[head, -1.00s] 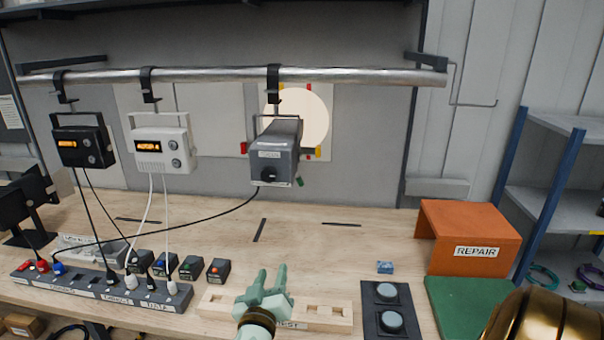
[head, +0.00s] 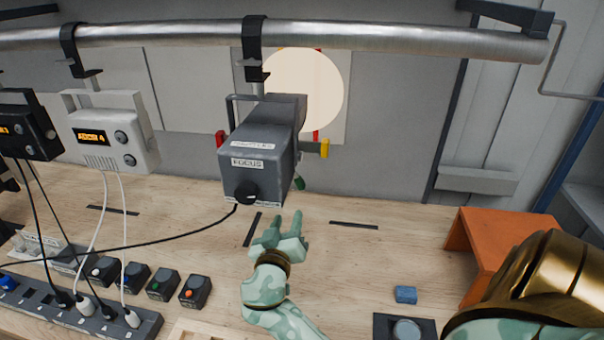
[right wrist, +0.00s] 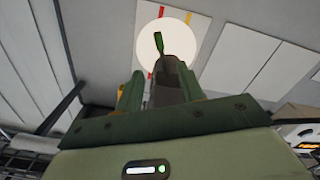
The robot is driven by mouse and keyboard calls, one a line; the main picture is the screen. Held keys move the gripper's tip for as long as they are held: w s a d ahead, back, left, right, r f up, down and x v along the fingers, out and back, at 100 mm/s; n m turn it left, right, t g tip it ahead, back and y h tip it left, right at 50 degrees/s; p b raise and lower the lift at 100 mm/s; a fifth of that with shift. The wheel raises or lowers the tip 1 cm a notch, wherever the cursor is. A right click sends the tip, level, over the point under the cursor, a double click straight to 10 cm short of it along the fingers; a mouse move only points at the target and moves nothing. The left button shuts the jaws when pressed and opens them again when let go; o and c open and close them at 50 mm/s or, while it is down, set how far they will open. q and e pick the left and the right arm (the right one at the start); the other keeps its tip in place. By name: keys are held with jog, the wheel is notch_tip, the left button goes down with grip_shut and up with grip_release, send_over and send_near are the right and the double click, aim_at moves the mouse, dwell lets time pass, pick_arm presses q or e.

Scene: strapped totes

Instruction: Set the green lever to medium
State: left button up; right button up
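A grey projector box (head: 262,150) labelled FOCUS hangs from the pipe. The green lever (head: 299,184) sticks out low at its right side, pointing down. It also shows in the right wrist view (right wrist: 158,43), beyond my fingers. My right gripper (head: 287,218) is just below the projector and the lever, fingers upward, apart and empty. It does not touch the lever. The lever's scale marks cannot be read. My left gripper is not in view.
A red lever (head: 220,139) and a yellow lever (head: 324,148) are on the projector's sides. A black cable runs left from its front. An orange stand (head: 480,235) and a blue block (head: 405,294) are at right. A bright disc (head: 318,90) shows on the panel behind.

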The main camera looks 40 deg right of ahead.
aim_at(298, 184)
jog(key=p+x, duration=0.3)
jog(key=x, duration=1.1)
jog(key=shift+d+r, duration=0.1)
jog(key=shift+r, duration=0.05)
jog(key=shift+w+d, duration=0.45)
jog(key=shift+d, duration=0.1)
grip_shut()
